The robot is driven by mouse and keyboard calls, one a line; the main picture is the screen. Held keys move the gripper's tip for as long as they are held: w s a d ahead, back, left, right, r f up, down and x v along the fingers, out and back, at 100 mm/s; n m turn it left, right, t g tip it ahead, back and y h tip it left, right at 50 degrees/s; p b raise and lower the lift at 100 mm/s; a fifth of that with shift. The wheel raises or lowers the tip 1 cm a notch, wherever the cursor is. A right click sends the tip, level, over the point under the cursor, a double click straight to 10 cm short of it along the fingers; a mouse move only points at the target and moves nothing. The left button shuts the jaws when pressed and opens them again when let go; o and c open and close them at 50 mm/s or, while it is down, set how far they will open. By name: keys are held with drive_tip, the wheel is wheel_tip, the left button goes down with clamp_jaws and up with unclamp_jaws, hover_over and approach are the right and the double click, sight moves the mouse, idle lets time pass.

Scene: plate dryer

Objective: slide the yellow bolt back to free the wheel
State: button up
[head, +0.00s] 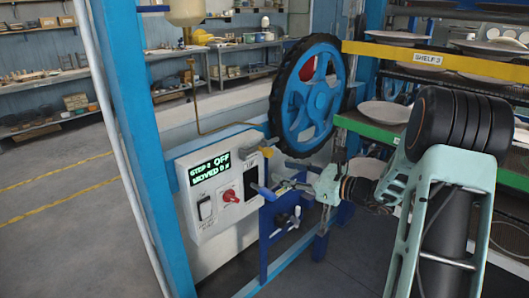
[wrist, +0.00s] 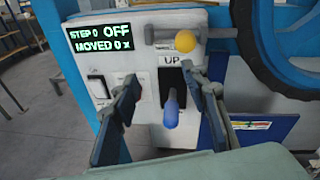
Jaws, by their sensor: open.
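The yellow bolt knob (wrist: 185,41) sits on a grey horizontal bar at the top of the white control panel in the wrist view. It shows small in the head view (head: 267,152), beside the wheel. The blue wheel (head: 308,95) with a black rim stands right of the panel; its edge also shows in the wrist view (wrist: 285,45). The bar's right end reaches toward the wheel; whether it engages it I cannot tell. My gripper (wrist: 164,88) is open and empty, below the knob, its fingers on either side of a blue-handled lever (wrist: 171,108). Contact with the lever is unclear.
The panel display (head: 209,169) reads STEP 0 OFF, MOVED 0. A rack with plates and a yellow SHELF 3 rail (head: 428,58) stands right. A blue post (head: 137,120) rises left.

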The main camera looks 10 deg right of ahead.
sight(271, 153)
drive_tip(key=w+a+m, duration=0.1)
drive_tip(key=w, duration=0.2)
drive_tip(key=w+a+r+m+t+p, duration=0.1)
drive_tip(key=w, duration=0.3)
drive_tip(key=w+a+m+t, duration=0.1)
drive_tip(key=w+a, duration=0.1)
drive_tip(key=w, duration=0.1)
drive_tip(key=shift+w+r+m, duration=0.25)
drive_tip(key=shift+m, duration=0.05)
drive_tip(key=shift+c, duration=0.2)
clamp_jaws()
